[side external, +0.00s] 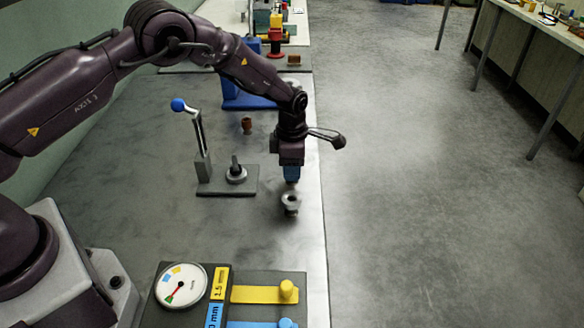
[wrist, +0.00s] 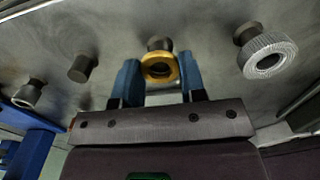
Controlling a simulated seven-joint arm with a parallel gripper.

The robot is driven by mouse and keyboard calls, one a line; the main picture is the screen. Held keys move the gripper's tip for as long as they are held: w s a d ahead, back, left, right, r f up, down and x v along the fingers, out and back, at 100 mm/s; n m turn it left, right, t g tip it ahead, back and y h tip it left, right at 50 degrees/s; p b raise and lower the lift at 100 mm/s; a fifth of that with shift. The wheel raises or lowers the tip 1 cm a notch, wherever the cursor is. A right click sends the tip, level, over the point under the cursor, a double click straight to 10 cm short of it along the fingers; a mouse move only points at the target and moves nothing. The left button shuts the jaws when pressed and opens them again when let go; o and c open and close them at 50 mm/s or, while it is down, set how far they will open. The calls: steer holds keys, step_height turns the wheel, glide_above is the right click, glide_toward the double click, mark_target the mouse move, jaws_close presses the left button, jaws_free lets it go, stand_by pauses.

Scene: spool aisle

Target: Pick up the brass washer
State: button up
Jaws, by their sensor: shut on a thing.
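The brass washer (wrist: 158,79) is a gold ring with a dark hole. In the wrist view it sits between the two blue fingertips of my gripper (wrist: 159,62), which is shut on it. A dark stub shows just behind the ring; I cannot tell whether the two touch. In the side external view my gripper (side external: 291,173) points down near the bench's right edge, and the washer cannot be made out there. A grey flanged spool (side external: 290,203) stands on the bench just below the fingers in that view.
A grey plate (side external: 242,190) with a blue-knobbed lever (side external: 198,135) stands left of my gripper. A brown spool (side external: 247,125) is farther back. A dial panel (side external: 218,292) is at the front. A knurled grey ring (wrist: 270,56) shows at right in the wrist view.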

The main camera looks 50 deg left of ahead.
steer(key=shift+r, duration=0.6)
step_height(320, 180, up, 3)
steer(key=shift+f, duration=0.1)
steer(key=s+a+r, duration=0.1)
steer(key=s+r, duration=0.8)
steer(key=s, duration=0.4)
glide_above(234, 159)
steer(key=f, duration=0.4)
steer(key=shift+w+a, duration=0.15)
steer(key=shift+a, duration=0.15)
steer(key=shift+r, duration=0.1)
steer(key=shift+f, duration=3.65)
